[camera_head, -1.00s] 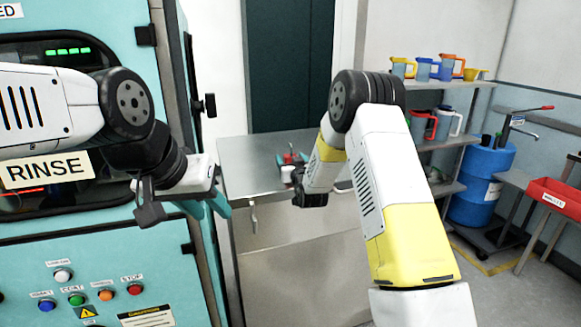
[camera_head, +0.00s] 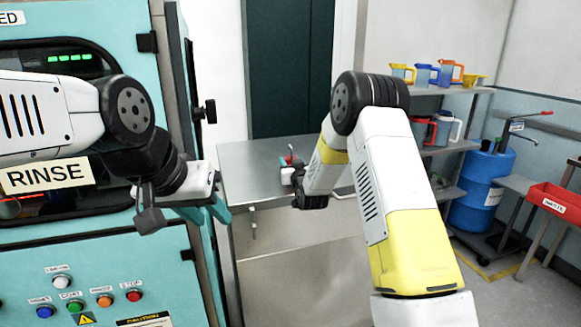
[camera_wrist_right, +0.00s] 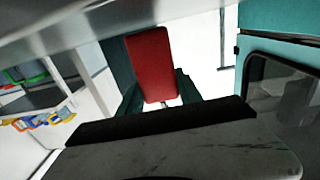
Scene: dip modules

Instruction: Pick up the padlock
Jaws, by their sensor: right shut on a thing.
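The padlock has a red rectangular body (camera_wrist_right: 150,62) in the right wrist view, with a bit of metal at its near end. It sits between the two teal fingers of my right gripper (camera_wrist_right: 153,88), which is shut on it. In the head view my right gripper (camera_head: 294,172) is over the metal bench, and a small red patch (camera_head: 290,159) shows at its far side. Whether the padlock is clear of the bench top cannot be told. My left gripper (camera_head: 205,211) hangs in front of the teal machine; its jaw opening is unclear.
The metal bench (camera_head: 250,165) stands beside the teal machine (camera_head: 150,275). A shelf (camera_head: 455,92) with coloured jugs is at the right. A blue barrel (camera_head: 475,205) and a red bin (camera_head: 555,205) stand further right. The bench's left part is clear.

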